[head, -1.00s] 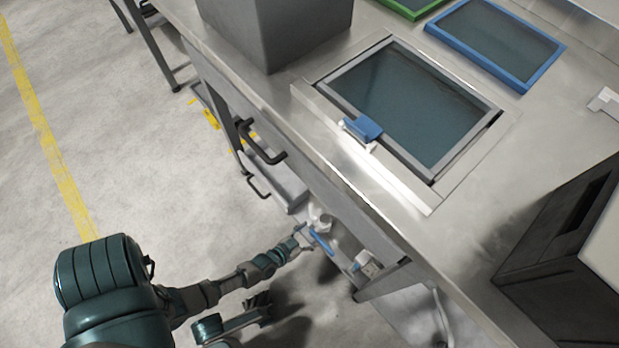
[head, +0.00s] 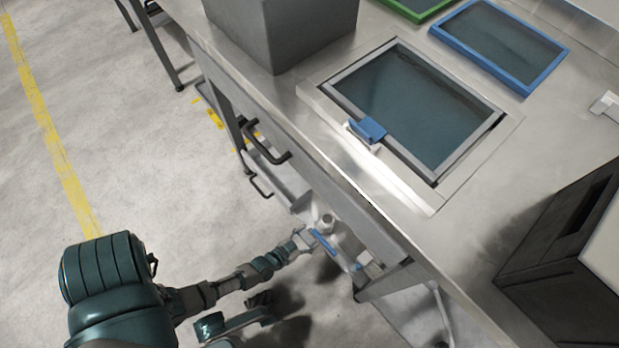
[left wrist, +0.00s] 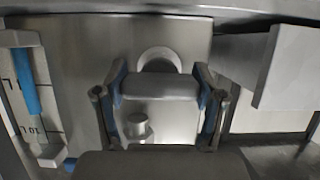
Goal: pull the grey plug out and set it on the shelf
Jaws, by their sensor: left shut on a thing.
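My left gripper (head: 306,238) reaches in low beneath the front edge of the steel table. In the left wrist view, its two blue-padded fingers (left wrist: 160,80) are shut on the sides of a grey block, the grey plug (left wrist: 160,90). Behind the plug is a pale round ring (left wrist: 160,59) on the metal panel, partly hidden by the plug. I cannot tell whether the plug still touches the ring. The plug is too small and covered to make out in the head view. My right gripper is not in view. I cannot clearly identify the shelf.
A gauge with a blue column (left wrist: 27,82) stands left of the gripper. A round knob (left wrist: 138,126) is below the plug, and a grey box-like part (left wrist: 288,68) juts out at right. The steel tabletop (head: 455,195) overhangs the arm. Open floor (head: 170,160) lies left.

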